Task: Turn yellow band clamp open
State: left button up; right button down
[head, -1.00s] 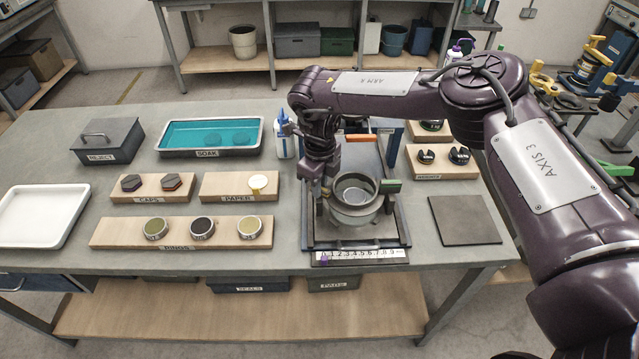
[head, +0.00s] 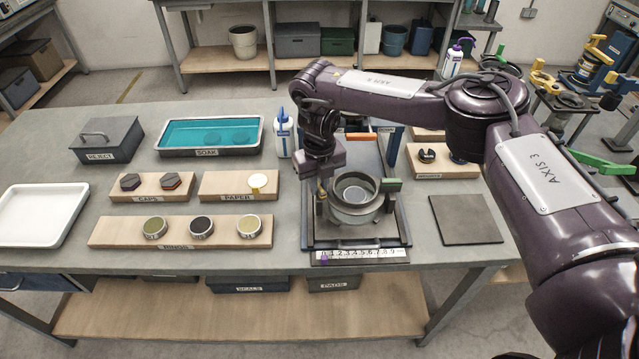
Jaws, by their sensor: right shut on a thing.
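A round metal vessel (head: 355,213) with a band around it stands upright on the dark fixture plate at the right of the bench. A small yellow part (head: 321,187), which looks like the yellow band clamp's lever, shows at the vessel's left side. My right gripper (head: 323,190) is shut on this yellow clamp, pointing down beside the vessel's rim. Its fingertips and most of the clamp are hidden by the gripper body. My left gripper is not in view.
An orange handle (head: 361,137) lies behind the vessel, and a white bottle (head: 283,134) stands close behind my wrist. A numbered scale (head: 362,255) runs along the fixture's front. The rings board (head: 180,232) is to the left; a bare dark pad (head: 465,219) is to the right.

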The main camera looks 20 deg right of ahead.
aim_at(319, 186)
jog(key=shift+w+m, duration=0.1)
jog(key=shift+m, duration=2.1)
jog(key=shift+r, duration=0.1)
jog(key=c, duration=1.4)
grip_release()
jog(key=shift+r, duration=3.9)
